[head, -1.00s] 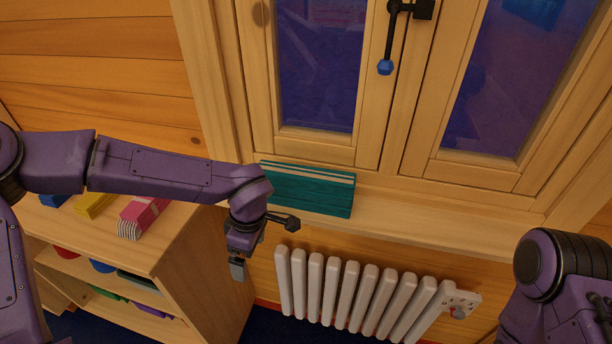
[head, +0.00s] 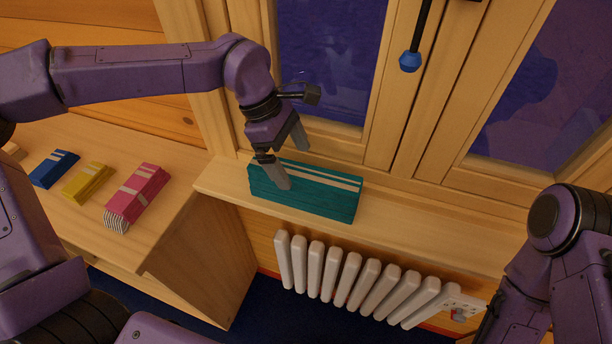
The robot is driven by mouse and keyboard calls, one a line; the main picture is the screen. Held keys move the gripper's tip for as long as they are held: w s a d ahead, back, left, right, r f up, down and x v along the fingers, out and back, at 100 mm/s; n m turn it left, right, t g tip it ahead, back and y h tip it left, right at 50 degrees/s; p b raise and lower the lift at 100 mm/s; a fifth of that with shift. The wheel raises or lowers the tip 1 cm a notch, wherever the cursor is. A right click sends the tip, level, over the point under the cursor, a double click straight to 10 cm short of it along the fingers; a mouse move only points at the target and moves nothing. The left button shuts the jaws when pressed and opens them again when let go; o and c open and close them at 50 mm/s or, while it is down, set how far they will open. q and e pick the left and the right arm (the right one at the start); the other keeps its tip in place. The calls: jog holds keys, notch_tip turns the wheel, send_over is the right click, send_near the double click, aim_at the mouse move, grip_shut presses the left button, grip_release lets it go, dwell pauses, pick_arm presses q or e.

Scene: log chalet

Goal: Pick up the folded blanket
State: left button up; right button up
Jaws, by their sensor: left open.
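The folded blanket (head: 325,195) is teal with pale stripes along its far side. It lies flat on the wooden window sill (head: 430,222), below the window. My left gripper (head: 288,160) is open over the blanket's left part, pointing down. Its near finger overlaps the blanket's left end in the picture and its other finger is farther back, toward the window. I cannot tell whether the near finger touches the cloth. Part of the blanket's left end is hidden behind that finger. Of my right arm only links show at the lower right; its gripper is out of the picture.
A white radiator (head: 345,280) stands under the sill. A wooden shelf unit (head: 180,235) at the left carries pink (head: 138,192), yellow (head: 86,182) and blue (head: 53,168) folded items. A window handle (head: 411,62) hangs above. The sill right of the blanket is clear.

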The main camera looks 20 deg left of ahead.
aim_at(300, 169)
pick_arm(q)
jog(key=shift+s+d+f, duration=0.25)
jog(key=shift+d+f, duration=0.05)
jog(key=shift+f, duration=0.3)
jog(key=shift+d+f, duration=0.15)
jog(key=shift+f, duration=0.2)
jog(key=p+x, duration=0.1)
jog(key=x, duration=0.1)
jog(key=w+p+x, duration=0.1)
jog(key=x, duration=0.1)
jog(key=shift+f, duration=0.25)
jog(key=shift+d+f, duration=0.15)
jog(key=shift+f, duration=0.2)
jog(key=c, duration=1.1)
